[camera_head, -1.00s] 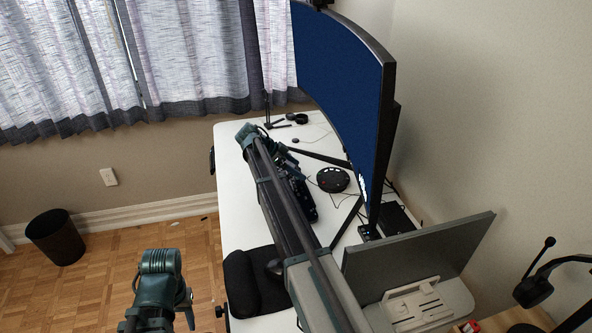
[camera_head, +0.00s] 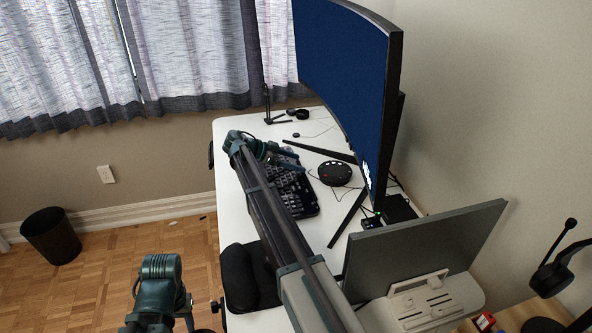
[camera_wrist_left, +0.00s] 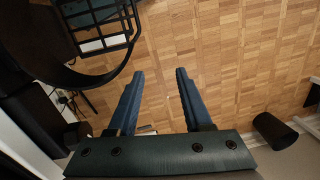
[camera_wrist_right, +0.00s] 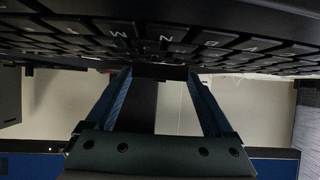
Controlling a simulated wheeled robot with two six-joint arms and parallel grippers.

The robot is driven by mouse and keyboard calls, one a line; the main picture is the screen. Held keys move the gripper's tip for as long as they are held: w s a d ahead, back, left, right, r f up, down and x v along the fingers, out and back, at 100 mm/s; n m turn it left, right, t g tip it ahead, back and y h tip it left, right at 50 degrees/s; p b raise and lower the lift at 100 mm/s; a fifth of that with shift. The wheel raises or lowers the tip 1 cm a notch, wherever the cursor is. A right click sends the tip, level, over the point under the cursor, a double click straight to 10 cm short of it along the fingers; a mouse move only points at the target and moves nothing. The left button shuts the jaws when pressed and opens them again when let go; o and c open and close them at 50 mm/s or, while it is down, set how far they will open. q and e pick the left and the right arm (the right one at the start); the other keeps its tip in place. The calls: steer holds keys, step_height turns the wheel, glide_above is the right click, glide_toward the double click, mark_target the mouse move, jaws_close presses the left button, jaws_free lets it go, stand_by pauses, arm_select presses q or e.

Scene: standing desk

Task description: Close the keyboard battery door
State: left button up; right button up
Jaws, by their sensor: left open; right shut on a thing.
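The black keyboard (camera_head: 299,196) is over the white desk in the head view, partly hidden by my right arm. My right gripper (camera_head: 290,160) is at its far end, and the fingertips are hard to make out there. In the right wrist view, key rows of the keyboard (camera_wrist_right: 230,45) fill the top, and my right gripper (camera_wrist_right: 160,72) is shut on its edge. I cannot see the battery door in any view. My left gripper (camera_wrist_left: 158,75) is open and empty above the wood floor, away from the desk.
A black bin (camera_head: 50,236) stands on the floor at the left.

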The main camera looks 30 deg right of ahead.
steer(key=shift+a+f+h+b, duration=0.15)
steer(key=shift+f+h+b, duration=0.1)
steer(key=shift+h+b, duration=0.2)
arm_select(q)
step_height(320, 180, down, 2)
arm_select(e)
steer(key=shift+r, duration=0.15)
steer(key=o, duration=1.1)
arm_select(q)
steer(key=shift+r, duration=0.1)
arm_select(e)
steer(key=shift+a, duration=0.1)
steer(key=p+v, duration=0.5)
steer(key=v, duration=0.7)
steer(key=shift+w+a+r, duration=0.15)
steer(key=shift+w+a, duration=0.1)
steer(key=shift+a, duration=0.1)
arm_select(q)
step_height(320, 180, up, 5)
steer(key=shift+r, duration=0.2)
arm_select(e)
steer(key=shift+a+r, duration=0.1)
steer(key=shift+a, duration=0.3)
